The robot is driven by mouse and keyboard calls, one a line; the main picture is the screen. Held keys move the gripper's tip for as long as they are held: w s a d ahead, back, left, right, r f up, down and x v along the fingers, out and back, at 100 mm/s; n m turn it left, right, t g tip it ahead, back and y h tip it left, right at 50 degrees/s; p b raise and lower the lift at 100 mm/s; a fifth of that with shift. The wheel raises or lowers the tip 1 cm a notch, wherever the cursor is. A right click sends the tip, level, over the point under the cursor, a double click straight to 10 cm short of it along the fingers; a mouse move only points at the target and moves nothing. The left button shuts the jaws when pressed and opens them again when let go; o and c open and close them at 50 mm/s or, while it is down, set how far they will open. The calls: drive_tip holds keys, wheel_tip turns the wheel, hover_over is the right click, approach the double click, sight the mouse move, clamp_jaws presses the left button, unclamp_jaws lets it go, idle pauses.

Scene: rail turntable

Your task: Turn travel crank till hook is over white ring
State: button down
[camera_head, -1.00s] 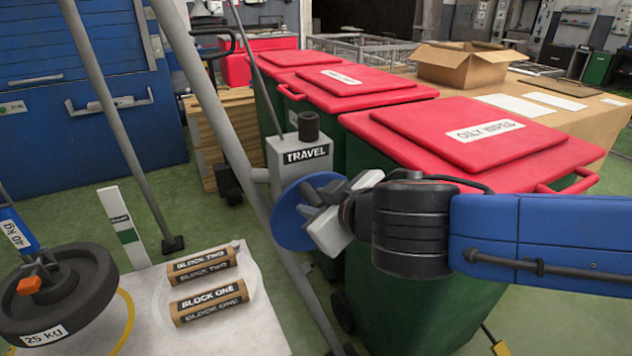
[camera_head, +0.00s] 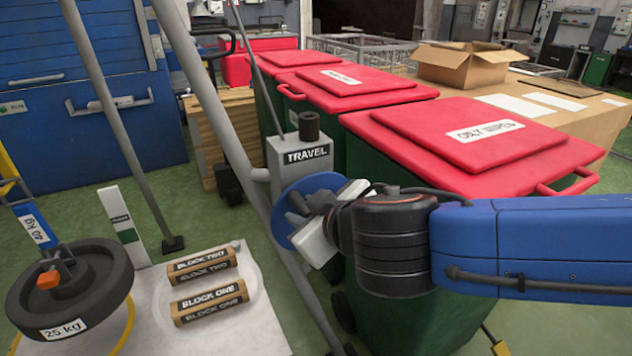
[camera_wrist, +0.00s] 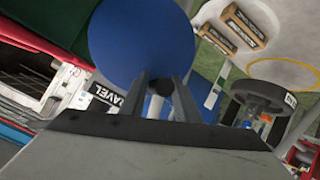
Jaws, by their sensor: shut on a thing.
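The travel crank is a blue disc (camera_head: 284,210) on the grey post under the TRAVEL label (camera_head: 306,155). My gripper (camera_head: 303,217) is at the disc's face. In the wrist view its fingers (camera_wrist: 163,92) are shut around the crank's dark knob (camera_wrist: 165,87). The hook block (camera_head: 38,232), marked 40 kg, hangs at the left edge with an orange latch (camera_head: 48,280) below it. A dark 25 kg disc (camera_head: 100,290) hangs there, partly over the yellow ring (camera_head: 131,322). The white ring (camera_head: 253,282) lies right of it, around two brown blocks.
BLOCK TWO (camera_head: 202,266) and BLOCK ONE (camera_head: 209,302) lie on the pale plate (camera_head: 262,340). A white post with a green band (camera_head: 124,222) stands behind the disc. Red-lidded bins (camera_head: 480,135) stand close behind my arm. Grey frame legs (camera_head: 140,175) cross the view.

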drive_tip(key=shift+a, duration=0.15)
drive_tip(key=shift+s+a+f, duration=0.35)
drive_tip(key=shift+a+f, duration=0.35)
drive_tip(key=shift+f, duration=0.1)
drive_tip(key=shift+a+f, duration=0.1)
drive_tip(key=shift+f, duration=0.05)
drive_tip(key=shift+s+a+f, duration=0.15)
drive_tip(key=shift+a+f, duration=0.1)
drive_tip(key=shift+f, duration=0.35)
drive_tip(key=shift+s+a+f, duration=0.1)
drive_tip(key=shift+a+f, duration=0.15)
drive_tip(key=shift+f, duration=0.3)
